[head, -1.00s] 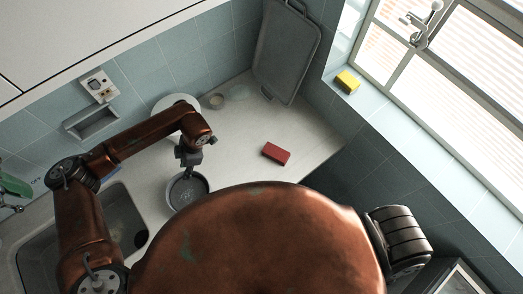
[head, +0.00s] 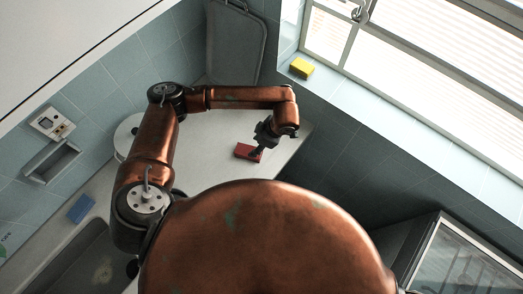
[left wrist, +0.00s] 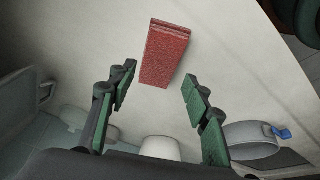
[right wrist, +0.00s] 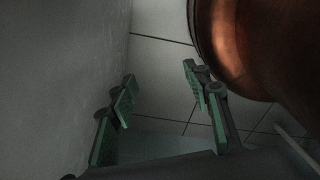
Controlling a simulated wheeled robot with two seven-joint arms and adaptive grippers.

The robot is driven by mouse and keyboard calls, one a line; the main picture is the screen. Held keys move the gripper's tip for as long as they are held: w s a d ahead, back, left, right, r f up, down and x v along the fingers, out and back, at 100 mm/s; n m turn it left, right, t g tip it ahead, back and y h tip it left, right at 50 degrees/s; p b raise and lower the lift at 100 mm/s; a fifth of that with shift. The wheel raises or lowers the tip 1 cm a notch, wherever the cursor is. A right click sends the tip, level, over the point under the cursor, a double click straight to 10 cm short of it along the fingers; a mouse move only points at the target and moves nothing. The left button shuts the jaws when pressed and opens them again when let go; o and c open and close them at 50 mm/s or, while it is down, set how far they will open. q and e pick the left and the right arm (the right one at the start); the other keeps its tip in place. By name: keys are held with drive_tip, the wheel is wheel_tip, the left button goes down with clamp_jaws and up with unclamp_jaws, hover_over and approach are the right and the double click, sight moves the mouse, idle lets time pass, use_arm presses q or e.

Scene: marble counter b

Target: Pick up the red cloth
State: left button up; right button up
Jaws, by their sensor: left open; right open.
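The red cloth (head: 246,151) is a folded block lying on the pale counter near its right end. It also shows in the left wrist view (left wrist: 166,53), ahead of the fingertips and roughly between their lines. My left gripper (head: 258,153) is above the cloth and covers part of it in the head view. In the left wrist view its two green-padded fingers (left wrist: 157,82) are spread apart with nothing between them. My right gripper (right wrist: 160,80) is open and empty, low beside a dark wall and away from the cloth. It does not show in the head view.
A grey tray (head: 235,45) leans on the back wall. A yellow sponge (head: 301,67) sits on the window sill. A blue sponge (head: 81,208) is near the sink. A pan (left wrist: 250,140) shows in the left wrist view.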

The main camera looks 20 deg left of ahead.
sight(249, 151)
use_arm(q)
drive_tip(key=o, duration=0.4)
drive_tip(key=x, duration=0.2)
drive_tip(key=shift+a+f, duration=0.2)
drive_tip(key=shift+f, duration=0.1)
use_arm(e)
drive_tip(key=o, duration=0.3)
drive_tip(key=shift+w+a+r, duration=0.15)
drive_tip(key=shift+w+a, duration=0.15)
drive_tip(key=shift+w, duration=0.25)
drive_tip(key=shift+w+a+r, duration=0.1)
drive_tip(key=shift+w+a, duration=0.15)
drive_tip(key=shift+w, duration=0.3)
use_arm(q)
drive_tip(key=shift+o, duration=0.2)
drive_tip(key=p+x, duration=0.1)
drive_tip(key=x, duration=0.2)
drive_tip(key=shift+f, duration=0.25)
drive_tip(key=shift+a+f, duration=0.2)
drive_tip(key=shift+f, duration=0.35)
drive_tip(key=c, duration=0.9)
drive_tip(key=shift+a, duration=0.1)
drive_tip(key=c, duration=0.3)
use_arm(e)
drive_tip(key=shift+o, duration=0.2)
drive_tip(key=shift+s+d+r, duration=0.3)
drive_tip(key=shift+s+r, duration=0.1)
drive_tip(key=shift+s, duration=0.15)
